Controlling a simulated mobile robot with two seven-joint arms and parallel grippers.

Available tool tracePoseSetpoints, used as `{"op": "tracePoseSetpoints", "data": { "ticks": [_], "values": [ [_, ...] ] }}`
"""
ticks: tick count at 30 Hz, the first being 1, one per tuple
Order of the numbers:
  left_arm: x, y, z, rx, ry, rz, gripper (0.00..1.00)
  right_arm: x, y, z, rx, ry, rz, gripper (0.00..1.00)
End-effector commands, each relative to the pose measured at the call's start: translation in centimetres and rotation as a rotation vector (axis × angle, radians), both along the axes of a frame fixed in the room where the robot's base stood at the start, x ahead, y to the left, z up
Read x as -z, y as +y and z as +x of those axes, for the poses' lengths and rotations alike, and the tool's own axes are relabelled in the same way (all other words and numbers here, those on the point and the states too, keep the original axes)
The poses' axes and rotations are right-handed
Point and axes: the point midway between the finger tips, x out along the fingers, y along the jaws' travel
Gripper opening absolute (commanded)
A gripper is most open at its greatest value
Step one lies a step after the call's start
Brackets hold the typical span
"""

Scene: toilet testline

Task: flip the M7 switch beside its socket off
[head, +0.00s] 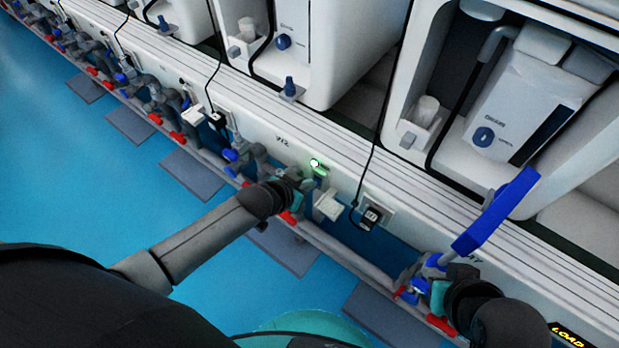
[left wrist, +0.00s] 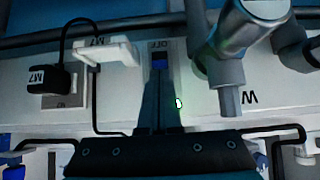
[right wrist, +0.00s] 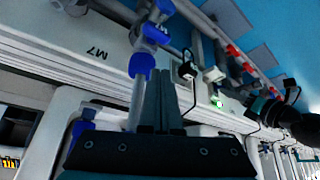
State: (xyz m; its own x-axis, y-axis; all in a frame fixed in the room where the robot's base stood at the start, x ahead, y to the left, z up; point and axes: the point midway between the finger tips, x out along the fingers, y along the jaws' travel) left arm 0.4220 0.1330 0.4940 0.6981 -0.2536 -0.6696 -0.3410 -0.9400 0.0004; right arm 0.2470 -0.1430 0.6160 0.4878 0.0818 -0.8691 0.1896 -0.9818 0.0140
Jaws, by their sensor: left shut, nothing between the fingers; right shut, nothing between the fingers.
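The M7 switch (left wrist: 158,61) shows in the left wrist view as a small dark blue rocker under an upside-down OFF mark. My left gripper (left wrist: 159,76) is shut and empty, its tips at the lower edge of the switch; I cannot tell whether they touch. In the head view my left gripper (head: 308,184) is at the panel beside a lit green lamp (head: 314,163), largely covering the switch. The M7 socket (head: 384,206) holds a black plug (head: 369,217), right of the switch. My right gripper (right wrist: 164,76) is shut and empty, near a blue-handled valve (right wrist: 143,60).
A white bracket (head: 328,206) stands out between switch and socket. A grey pipe fitting (left wrist: 237,45) is close on the switch's other side in the left wrist view. A black cable hangs to the plug. A long blue lever (head: 495,213) rises near my right arm.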

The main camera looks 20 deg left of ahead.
Motion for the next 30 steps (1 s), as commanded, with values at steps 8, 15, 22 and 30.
{"op": "tracePoseSetpoints", "data": {
  "ticks": [8,15,22,30],
  "values": [
    [1.1,0.3,-0.8,-0.002,-0.097,-0.036,0.00,-0.3,-0.8,-0.9,0.014,0.057,-0.022,0.00],
    [1.4,0.3,-0.9,0.001,-0.121,-0.043,0.00,-0.3,-0.9,-1.0,0.016,0.063,-0.025,0.00],
    [1.2,0.3,-0.9,0.001,-0.121,-0.043,0.00,-0.6,-0.8,-1.0,0.015,0.063,-0.024,0.00],
    [-0.1,0.3,-0.9,0.001,-0.121,-0.043,0.00,-1.9,-0.8,-1.0,0.015,0.063,-0.024,0.00]
  ]
}}
